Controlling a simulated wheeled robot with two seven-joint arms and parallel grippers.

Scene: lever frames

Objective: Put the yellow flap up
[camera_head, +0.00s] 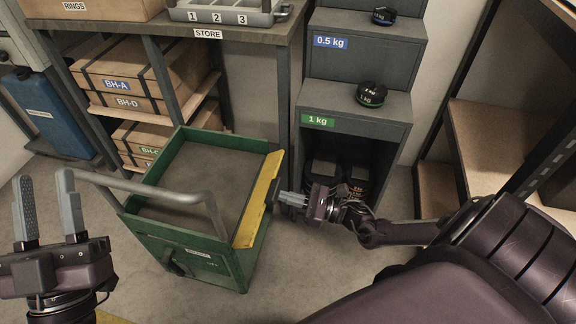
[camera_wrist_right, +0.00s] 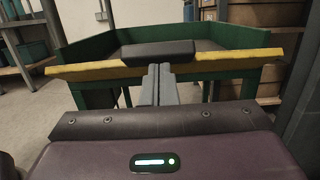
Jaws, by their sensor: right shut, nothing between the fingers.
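The yellow flap (camera_head: 259,203) runs along the right side of the green cart (camera_head: 217,273), with a black handle (camera_head: 272,193) at its middle. In the right wrist view, the flap (camera_wrist_right: 232,55) shows as a thin band, nearly edge-on, with the black handle (camera_wrist_right: 158,52) above my fingertips. My right gripper (camera_head: 282,198) is shut and empty, its tips at the flap's outer side by the handle. I cannot tell whether they touch it. My left gripper (camera_head: 43,178) is open and empty, left of the cart.
The cart's grey push bar (camera_head: 150,189) rises between my left gripper and the tray. Behind stand a bench (camera_head: 265,42) with boxes below and a grey stepped cabinet (camera_head: 352,97) with weights. A shelf rack (camera_head: 480,140) is at right. Floor is open in front of the cart.

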